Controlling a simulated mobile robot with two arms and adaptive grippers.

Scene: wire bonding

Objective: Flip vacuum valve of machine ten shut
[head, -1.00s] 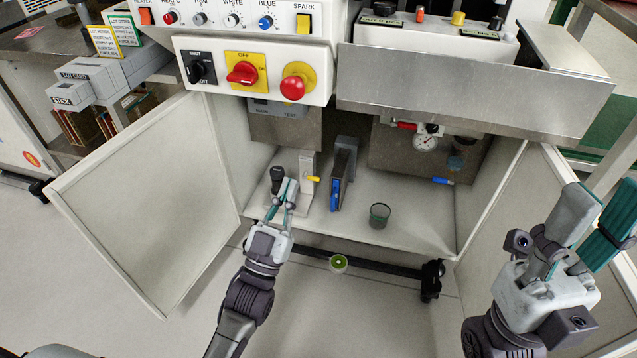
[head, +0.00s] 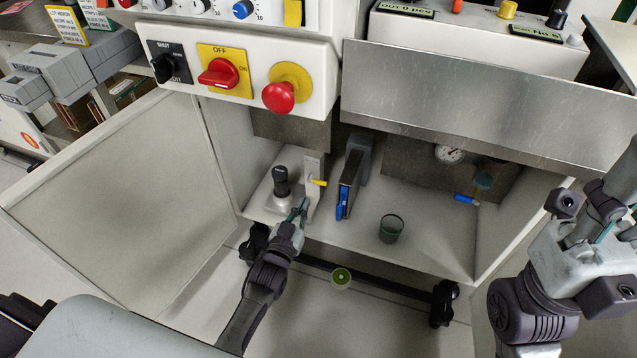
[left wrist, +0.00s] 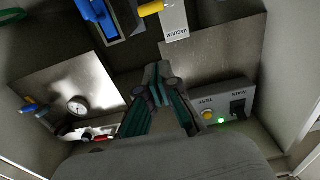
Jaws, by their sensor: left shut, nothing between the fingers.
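The vacuum valve's yellow lever (head: 319,182) sticks out sideways to the right from a pale upright post (head: 312,165) inside the open cabinet. In the left wrist view the yellow lever (left wrist: 150,8) shows at the top edge, beside the post marked VACUUM (left wrist: 174,22). My left gripper (head: 302,204) is just below and in front of the lever, apart from it. Its fingers (left wrist: 160,72) are closed together and empty. My right gripper (head: 612,228) is at the right edge, away from the valve; its fingertips are partly cut off.
A black-knobbed handle (head: 281,182) stands left of the post. A blue-levered unit (head: 346,190) and a dark cup (head: 391,229) stand to the right. The open left door (head: 115,190) and the steel overhang (head: 480,105) bound the cabinet space.

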